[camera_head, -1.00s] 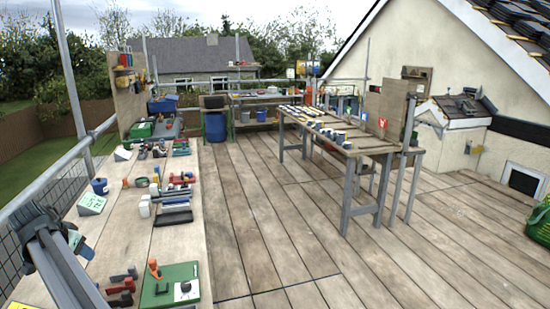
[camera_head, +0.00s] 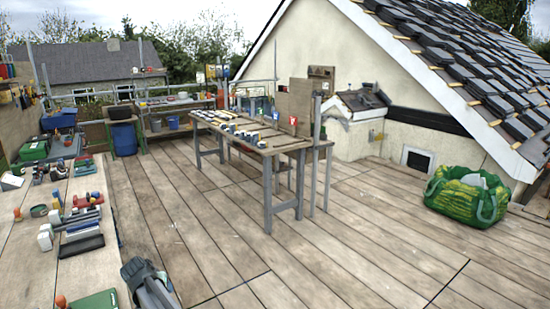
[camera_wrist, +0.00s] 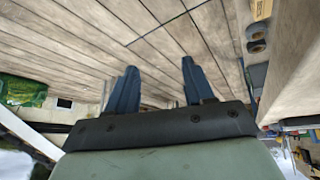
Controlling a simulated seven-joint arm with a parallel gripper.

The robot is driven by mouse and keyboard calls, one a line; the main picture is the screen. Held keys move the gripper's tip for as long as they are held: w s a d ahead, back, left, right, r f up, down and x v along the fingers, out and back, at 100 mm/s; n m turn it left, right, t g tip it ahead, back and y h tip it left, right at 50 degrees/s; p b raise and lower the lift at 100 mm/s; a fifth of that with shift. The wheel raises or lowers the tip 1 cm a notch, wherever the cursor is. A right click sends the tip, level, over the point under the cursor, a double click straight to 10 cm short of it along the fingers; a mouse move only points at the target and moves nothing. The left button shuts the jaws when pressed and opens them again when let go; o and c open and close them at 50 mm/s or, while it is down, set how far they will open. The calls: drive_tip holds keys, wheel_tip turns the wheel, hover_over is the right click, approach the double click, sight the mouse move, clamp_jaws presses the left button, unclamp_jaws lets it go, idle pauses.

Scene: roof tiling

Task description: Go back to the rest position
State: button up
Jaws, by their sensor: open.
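My gripper (camera_wrist: 158,92) shows in the wrist view with its two dark blue fingers spread apart. Nothing is between them; only the decking (camera_wrist: 150,40) shows beyond. In the head view, part of my arm shows at the bottom left, beside the right edge of the left workbench (camera_head: 95,272). The gripper's fingertips cannot be made out there.
The left workbench carries several tools and boxes. A trestle table (camera_head: 292,147) with rows of small items stands mid-deck. A green bag (camera_head: 463,197) sits at the right below the tiled roof (camera_head: 480,70). The deck (camera_head: 300,255) between is clear.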

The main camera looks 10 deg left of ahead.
drive_tip(key=w+d+f+g+h, duration=0.1)
drive_tip(key=d+f, duration=0.7)
drive_tip(key=d, duration=0.3)
drive_tip(key=w+d+f+g+h, duration=0.1)
drive_tip(key=w+d+f, duration=0.1)
drive_tip(key=d+f, duration=0.75)
drive_tip(key=s+d+f+m+g+h, duration=0.15)
drive_tip(key=s+d+f, duration=0.3)
drive_tip(key=d, duration=0.55)
drive_tip(key=s+d+f+g, duration=0.25)
drive_tip(key=d+f, duration=0.25)
drive_tip(key=d, duration=0.5)
drive_tip(key=s+d+f+g, duration=0.1)
drive_tip(key=s+d+f, duration=0.35)
drive_tip(key=d, duration=0.55)
drive_tip(key=s+d+f+g, duration=0.1)
drive_tip(key=s+d+g, duration=0.1)
drive_tip(key=s+d, duration=0.4)
drive_tip(key=s+d+f+m+g+y, duration=0.1)
drive_tip(key=s+d, duration=0.5)
drive_tip(key=s, duration=0.7)
drive_tip(key=s+d+f+m+g+y, duration=0.1)
drive_tip(key=s+d+f+g, duration=0.1)
drive_tip(key=s+d, duration=0.4)
drive_tip(key=s+f, duration=0.1)
drive_tip(key=s, duration=0.3)
drive_tip(key=shift+f+g, duration=0.15)
drive_tip(key=shift+g, duration=0.15)
drive_tip(key=shift+d+m, duration=0.1)
drive_tip(key=shift+m, duration=0.15)
